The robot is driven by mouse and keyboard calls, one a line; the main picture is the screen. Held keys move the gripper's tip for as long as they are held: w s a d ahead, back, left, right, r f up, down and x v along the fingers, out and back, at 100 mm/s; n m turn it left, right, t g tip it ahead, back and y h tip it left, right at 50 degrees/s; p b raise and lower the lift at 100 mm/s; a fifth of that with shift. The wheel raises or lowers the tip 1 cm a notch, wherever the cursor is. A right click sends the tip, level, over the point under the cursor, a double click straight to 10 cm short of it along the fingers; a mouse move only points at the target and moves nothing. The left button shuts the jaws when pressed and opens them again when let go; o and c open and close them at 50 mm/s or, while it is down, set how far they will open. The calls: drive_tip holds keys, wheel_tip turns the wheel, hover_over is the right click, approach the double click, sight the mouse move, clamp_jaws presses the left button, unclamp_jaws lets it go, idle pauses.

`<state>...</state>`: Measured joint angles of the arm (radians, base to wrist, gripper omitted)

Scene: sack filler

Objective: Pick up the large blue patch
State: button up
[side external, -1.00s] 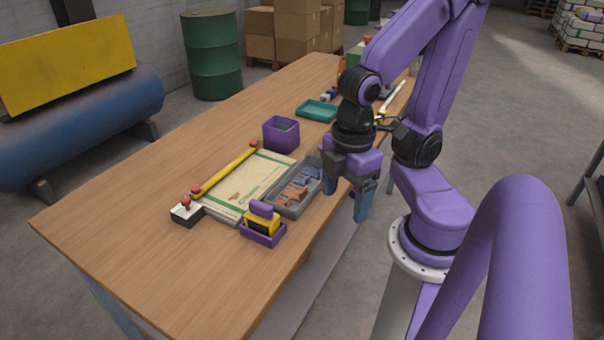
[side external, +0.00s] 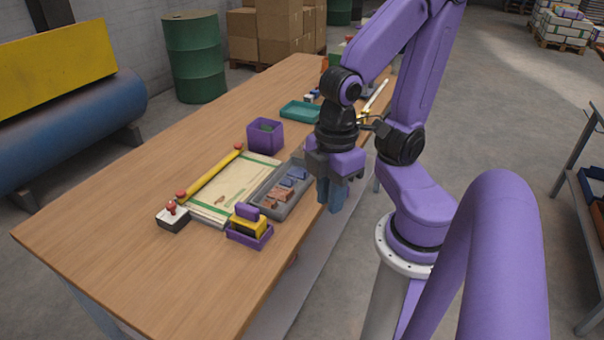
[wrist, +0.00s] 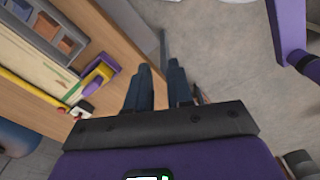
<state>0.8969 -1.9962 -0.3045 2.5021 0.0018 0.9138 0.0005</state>
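A grey tray (side external: 263,208) on the workbench holds blue patches (side external: 297,174) in its far part and brown patches (side external: 275,197) in its near part. Which blue patch is the large one I cannot tell for sure. My gripper (side external: 331,200) hangs to the right of the tray, near the bench's right edge, apart from the patches. In the wrist view its fingers (wrist: 160,85) stand apart with nothing between them.
Left of the tray lies a sack (side external: 222,190) with a yellow bar (side external: 212,174). A purple holder with a yellow-black tool (side external: 250,232) stands at the tray's near end. A purple bin (side external: 265,136) and teal tray (side external: 300,110) stand farther back. The near bench is clear.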

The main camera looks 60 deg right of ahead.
drive_tip(key=w+d+n, duration=0.1)
drive_tip(key=w+d, duration=0.2)
drive_tip(key=w, duration=0.6)
drive_tip(key=n, duration=0.4)
hover_over(307, 175)
drive_tip(key=f, duration=1.2)
drive_tip(key=shift+s+a, duration=0.15)
drive_tip(key=shift+a, duration=0.1)
drive_tip(key=shift+d+f, duration=0.15)
drive_tip(key=shift+f, duration=1.2)
drive_tip(key=shift+d+f, duration=0.1)
drive_tip(key=shift+f, duration=1.2)
clamp_jaws()
